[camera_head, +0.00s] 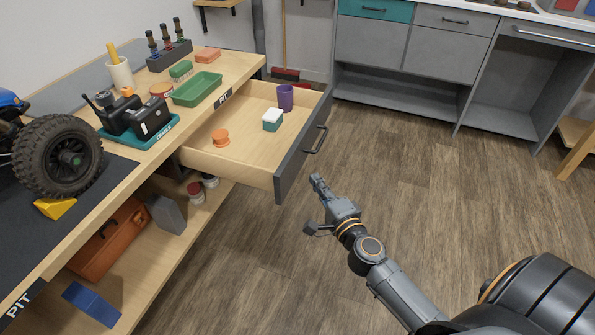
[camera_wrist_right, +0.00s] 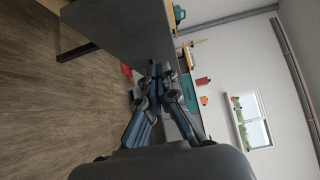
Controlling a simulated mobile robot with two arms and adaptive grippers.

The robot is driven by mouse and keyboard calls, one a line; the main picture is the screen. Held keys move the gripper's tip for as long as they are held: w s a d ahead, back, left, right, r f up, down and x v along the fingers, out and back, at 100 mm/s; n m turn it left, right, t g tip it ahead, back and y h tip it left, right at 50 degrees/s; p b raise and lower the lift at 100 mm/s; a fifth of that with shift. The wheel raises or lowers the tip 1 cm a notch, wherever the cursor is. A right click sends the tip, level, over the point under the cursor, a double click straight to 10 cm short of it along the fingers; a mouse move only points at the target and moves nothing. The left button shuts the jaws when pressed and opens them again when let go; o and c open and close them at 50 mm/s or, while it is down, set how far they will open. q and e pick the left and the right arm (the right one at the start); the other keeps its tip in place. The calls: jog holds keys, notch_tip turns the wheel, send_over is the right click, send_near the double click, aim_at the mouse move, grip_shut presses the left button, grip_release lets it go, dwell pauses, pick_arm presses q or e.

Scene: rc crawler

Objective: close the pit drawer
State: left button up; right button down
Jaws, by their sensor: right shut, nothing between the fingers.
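The pit drawer (camera_head: 246,152) stands pulled out from the workbench, its dark grey front (camera_head: 290,165) facing right with a black bar handle (camera_head: 317,140). Inside lie an orange round piece (camera_head: 221,138), a teal and white block (camera_head: 272,121) and a purple cup (camera_head: 285,97). My right gripper (camera_head: 316,181) is shut and empty, just in front of the drawer front and below the handle in the picture. In the right wrist view the fingertips (camera_wrist_right: 160,68) point toward the grey drawer front (camera_wrist_right: 125,28); contact cannot be told. My left gripper is out of view.
The workbench top (camera_head: 228,68) holds a green tray (camera_head: 196,89), a teal cradle (camera_head: 150,136) and a vehicle wheel (camera_head: 57,156). An orange toolbox (camera_head: 108,240) sits on the lower shelf. Grey cabinets (camera_head: 430,55) stand behind. The wooden floor (camera_head: 410,170) right of the drawer is clear.

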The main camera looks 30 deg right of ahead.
jog(key=w, duration=0.1)
jog(key=w+a, duration=0.1)
jog(key=w, duration=0.1)
jog(key=w+a, duration=0.1)
jog(key=w, duration=0.1)
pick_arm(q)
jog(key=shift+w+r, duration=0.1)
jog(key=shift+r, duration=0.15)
pick_arm(e)
jog(key=shift+w+a, duration=0.2)
jog(key=shift+w, duration=0.05)
